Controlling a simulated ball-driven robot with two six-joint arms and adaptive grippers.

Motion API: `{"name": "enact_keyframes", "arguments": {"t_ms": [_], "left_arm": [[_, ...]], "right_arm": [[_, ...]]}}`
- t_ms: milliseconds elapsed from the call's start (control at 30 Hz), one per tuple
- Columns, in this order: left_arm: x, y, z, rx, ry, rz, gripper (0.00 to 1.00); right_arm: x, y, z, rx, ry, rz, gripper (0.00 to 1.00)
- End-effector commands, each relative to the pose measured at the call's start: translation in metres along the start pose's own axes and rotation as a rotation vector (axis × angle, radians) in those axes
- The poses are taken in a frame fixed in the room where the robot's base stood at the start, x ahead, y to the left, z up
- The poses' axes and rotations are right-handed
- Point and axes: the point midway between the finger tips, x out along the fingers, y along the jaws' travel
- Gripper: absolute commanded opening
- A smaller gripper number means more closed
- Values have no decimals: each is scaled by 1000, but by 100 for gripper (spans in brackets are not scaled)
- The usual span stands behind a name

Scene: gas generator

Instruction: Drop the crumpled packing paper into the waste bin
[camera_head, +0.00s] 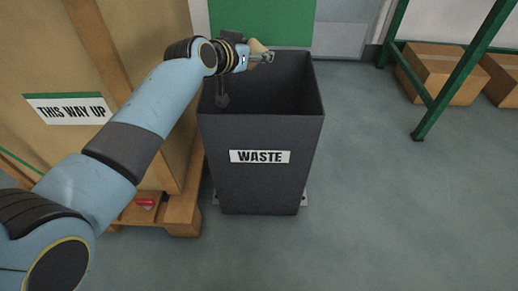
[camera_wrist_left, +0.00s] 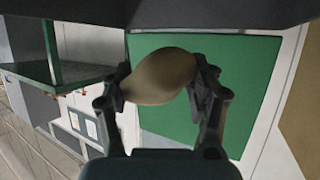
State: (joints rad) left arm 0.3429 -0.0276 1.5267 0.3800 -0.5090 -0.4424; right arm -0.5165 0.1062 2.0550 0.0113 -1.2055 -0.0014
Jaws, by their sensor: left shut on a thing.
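The waste bin (camera_head: 262,185) is a tall dark grey open-topped box with a white WASTE label, standing upright on the floor in the head view. My left gripper (camera_head: 264,57) is over the back left part of the bin's opening. It is shut on the crumpled packing paper (camera_head: 257,46), a small tan lump, mostly hidden by the gripper in the head view. In the left wrist view the paper (camera_wrist_left: 160,76) shows as a smooth brownish lump between both fingers. My right gripper is not in view.
A large crate (camera_head: 50,60) labelled THIS WAY UP stands on a wooden pallet (camera_head: 180,213) close left of the bin. Cardboard boxes (camera_head: 440,70) sit by a green frame (camera_head: 470,70) at the upper right. The floor right of the bin is clear.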

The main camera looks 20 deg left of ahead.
Motion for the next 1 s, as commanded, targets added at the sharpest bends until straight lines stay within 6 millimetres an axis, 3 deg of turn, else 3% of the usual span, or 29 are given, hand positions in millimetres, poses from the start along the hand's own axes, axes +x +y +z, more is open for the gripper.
{"name": "enact_keyframes", "arguments": {"t_ms": [233, 267, 467, 767, 867, 1000], "left_arm": [[0, 0, -1, 0, 1, 0, 42], [0, 0, -1, 0, 1, 0, 63], [0, 0, 0, 0, 1, 0, 87], [-2, 0, 0, 0, 0, 0, 87], [-11, 0, 0, 0, 1, -1, 87], [-37, 0, 1, 0, 1, 0, 87]], "right_arm": [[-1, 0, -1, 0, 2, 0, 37], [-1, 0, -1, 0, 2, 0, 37], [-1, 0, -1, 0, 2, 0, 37], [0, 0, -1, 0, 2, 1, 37], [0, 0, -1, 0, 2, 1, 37], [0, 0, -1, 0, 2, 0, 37]]}}
